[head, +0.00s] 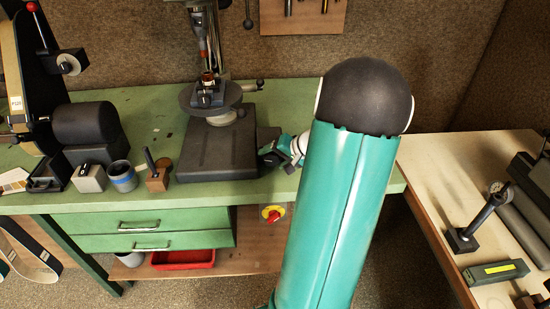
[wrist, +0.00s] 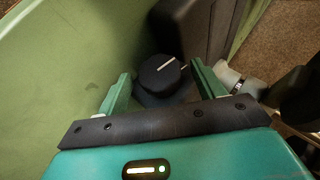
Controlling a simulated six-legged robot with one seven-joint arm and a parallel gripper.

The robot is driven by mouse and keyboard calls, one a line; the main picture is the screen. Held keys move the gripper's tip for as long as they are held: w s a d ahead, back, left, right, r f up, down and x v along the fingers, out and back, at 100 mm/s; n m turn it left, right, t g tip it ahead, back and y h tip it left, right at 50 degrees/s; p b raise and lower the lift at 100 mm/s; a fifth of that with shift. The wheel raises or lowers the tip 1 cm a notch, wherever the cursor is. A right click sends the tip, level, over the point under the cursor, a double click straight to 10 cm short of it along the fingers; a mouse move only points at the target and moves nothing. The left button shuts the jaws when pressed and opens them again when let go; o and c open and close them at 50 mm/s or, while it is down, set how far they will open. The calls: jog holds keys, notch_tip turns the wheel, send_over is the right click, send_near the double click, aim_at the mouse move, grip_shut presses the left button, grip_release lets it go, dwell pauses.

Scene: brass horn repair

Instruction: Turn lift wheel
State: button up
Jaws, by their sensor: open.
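A black round wheel (wrist: 165,74) with a white line on its face shows in the wrist view, on a dark housing; it looks like the lift wheel. My gripper (wrist: 160,72) is open, with one teal finger on each side of the wheel in the picture. I cannot tell whether the fingers touch it. In the head view my gripper (head: 270,153) is low over the green bench, beside the right side of the drill press base (head: 205,155). My arm hides part of that area, and I cannot make out the wheel there.
The drill press has a round table (head: 185,97) and a side handle (head: 252,86). The green bench (head: 150,195) also bears a grey cup (head: 122,178) and a black sander drum (head: 86,124). A wooden table (head: 425,165) with tools stands at right.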

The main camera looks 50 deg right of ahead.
jog(key=c, duration=1)
jog(key=shift+f, duration=0.1)
jog(key=t, duration=0.1)
jog(key=t+y, duration=0.1)
jog(key=m+t+y, duration=0.1)
jog(key=shift+s+d+f, duration=0.1)
jog(key=shift+f, duration=0.15)
jog(key=shift+f+m+t+y, duration=0.15)
jog(key=shift+m+t+y, duration=0.55)
jog(key=shift+t, duration=0.9)
